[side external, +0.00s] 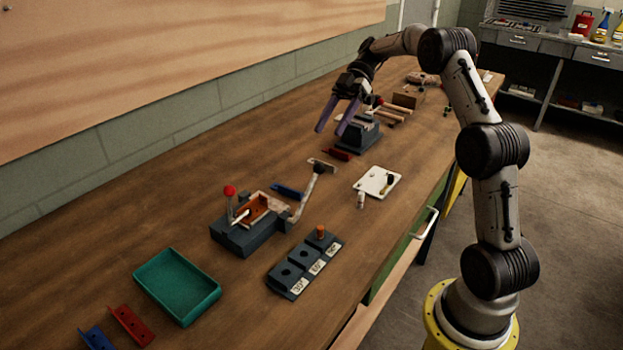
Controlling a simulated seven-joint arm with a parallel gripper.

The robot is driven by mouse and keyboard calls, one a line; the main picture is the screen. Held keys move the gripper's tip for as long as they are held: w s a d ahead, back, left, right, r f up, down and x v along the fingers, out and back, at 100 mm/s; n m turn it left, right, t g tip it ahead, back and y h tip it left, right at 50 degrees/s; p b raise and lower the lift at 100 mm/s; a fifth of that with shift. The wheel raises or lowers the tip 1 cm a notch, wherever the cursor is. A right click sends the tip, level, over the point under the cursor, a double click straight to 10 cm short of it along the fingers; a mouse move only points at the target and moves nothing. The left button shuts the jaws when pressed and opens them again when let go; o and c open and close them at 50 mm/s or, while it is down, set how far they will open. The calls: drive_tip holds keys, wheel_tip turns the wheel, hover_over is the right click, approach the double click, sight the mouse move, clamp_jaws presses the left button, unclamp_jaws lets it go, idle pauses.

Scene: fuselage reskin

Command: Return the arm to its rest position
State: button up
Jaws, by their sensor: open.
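My gripper (337,116) is in the upper middle of the side external view, at the end of my raised arm. Its two purple fingers point down and toward the left, spread apart with nothing between them. It hangs above the far part of the wooden bench (120,237), in front of a dark vise-like block (357,138), and looks clear of the bench top. The exact gap to the block cannot be told from this one view.
A fixture with a red-knobbed lever (252,236), a labelled block with holes (293,272), a green tray (176,285) and a white board (377,182) stand below. Red and blue brackets (131,325) lie front left. Wooden pieces (408,98) lie farther back. Bare bench lies along the wall.

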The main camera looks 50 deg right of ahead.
drive_tip(key=s+a+r+h, duration=0.3)
drive_tip(key=s+a+r, duration=0.3)
drive_tip(key=a, duration=0.3)
drive_tip(key=s+a+r+h, duration=0.2)
drive_tip(key=s+a+r, duration=0.35)
drive_tip(key=a, duration=0.25)
drive_tip(key=s+a+f+m+t+h, duration=0.2)
drive_tip(key=s+f+m+h, duration=0.15)
drive_tip(key=s, duration=0.75)
drive_tip(key=s+d+f+m+t+h, duration=0.2)
drive_tip(key=f+m, duration=0.5)
drive_tip(key=m, duration=0.4)
drive_tip(key=shift+s+d+t+h, duration=0.2)
drive_tip(key=shift+d+t+h, duration=0.15)
drive_tip(key=shift+d+t, duration=0.65)
drive_tip(key=shift+d+m, duration=0.1)
drive_tip(key=shift+m, duration=0.15)
drive_tip(key=shift+c, duration=0.3)
